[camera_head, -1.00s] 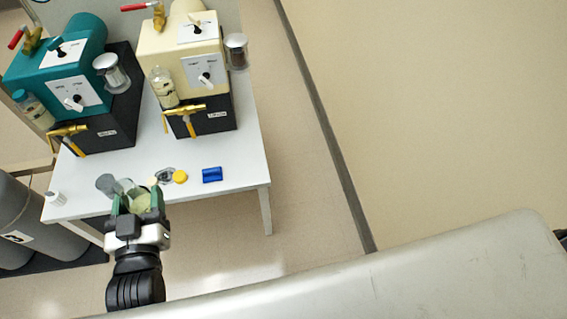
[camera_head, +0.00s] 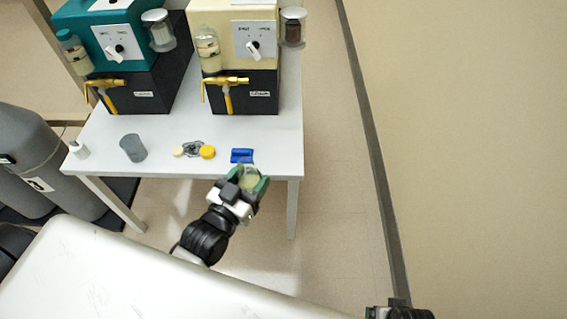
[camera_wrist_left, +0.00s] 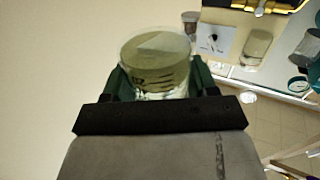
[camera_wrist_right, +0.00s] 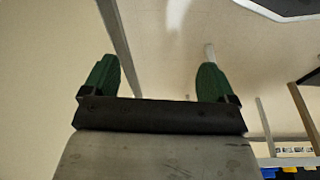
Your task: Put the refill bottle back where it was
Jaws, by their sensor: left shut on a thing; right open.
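My left gripper (camera_head: 252,180) is shut on the refill bottle (camera_head: 249,179), a clear vessel with pale greenish contents. In the head view it is at the table's front edge, just in front of the blue block. In the left wrist view the refill bottle (camera_wrist_left: 157,60) fills the space between the green fingers, its lower part hidden by the gripper. One clear bottle (camera_head: 207,48) stands at the cream machine and another, teal-capped bottle (camera_head: 74,50) at the teal machine. My right gripper (camera_wrist_right: 157,80) is open and empty in the right wrist view.
The white table (camera_head: 270,135) holds the teal machine (camera_head: 105,35) and cream machine (camera_head: 230,20), with brass taps in front. Along its front are a small white container (camera_head: 79,149), grey cup (camera_head: 133,148), cream cap (camera_head: 178,151), yellow disc (camera_head: 207,151) and blue block (camera_head: 242,155). Grey cylinders (camera_head: 45,165) stand left.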

